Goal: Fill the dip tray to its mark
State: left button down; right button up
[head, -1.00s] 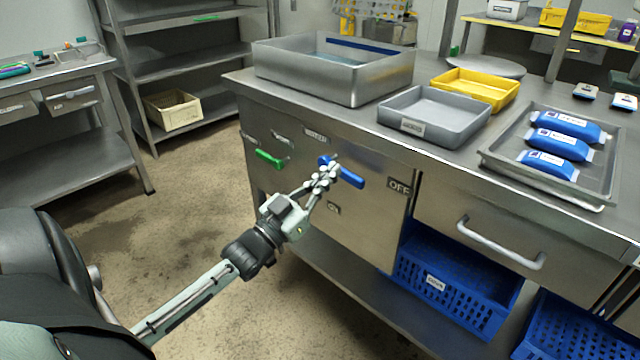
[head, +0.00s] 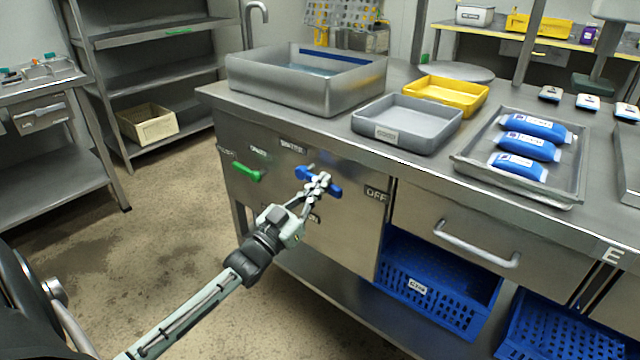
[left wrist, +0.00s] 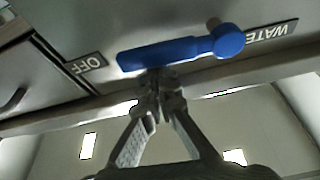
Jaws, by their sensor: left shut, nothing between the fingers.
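A large steel tray (head: 345,92) stands on the counter's back left corner. It has water in the bottom and a blue band on its inner far wall. A blue valve handle (head: 335,191) is on the cabinet front below, its free end pointing right towards the OFF label (head: 376,194). In the left wrist view the blue handle (left wrist: 165,53) runs left from its round hub, beside a WATER label (left wrist: 272,33). My left gripper (head: 320,184) is shut and empty, its fingertips at the handle's middle; contact is unclear. My right gripper is out of view.
A green handle (head: 248,174) sits left of the blue one. A grey tray (head: 360,128), a yellow tray (head: 412,97) and a steel tray (head: 575,196) with blue packs stand on the counter. A drawer handle (head: 470,245) juts out at right. A steel spout (head: 257,10) rises behind the large tray.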

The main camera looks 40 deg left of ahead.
pick_arm(q)
jog(key=shift+f, duration=0.1)
jog(key=shift+a+f+m+g+h+b, duration=0.15)
jog(key=shift+f+m+g+h+b, duration=0.45)
jog(key=shift+m, duration=1.15)
jog(key=shift+a+f+m+h+b, duration=0.15)
jog(key=shift+f+m+h+b, duration=0.15)
jog(key=shift+f+m+h, duration=1.05)
jog(key=shift+a+f+m+g+h+b, duration=0.15)
jog(key=shift+f+m+g+b, duration=0.25)
jog(key=shift+m, duration=1.7)
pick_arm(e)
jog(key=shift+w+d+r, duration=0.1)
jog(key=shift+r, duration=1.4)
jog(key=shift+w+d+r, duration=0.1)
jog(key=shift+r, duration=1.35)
pick_arm(q)
jog(key=shift+f, duration=0.15)
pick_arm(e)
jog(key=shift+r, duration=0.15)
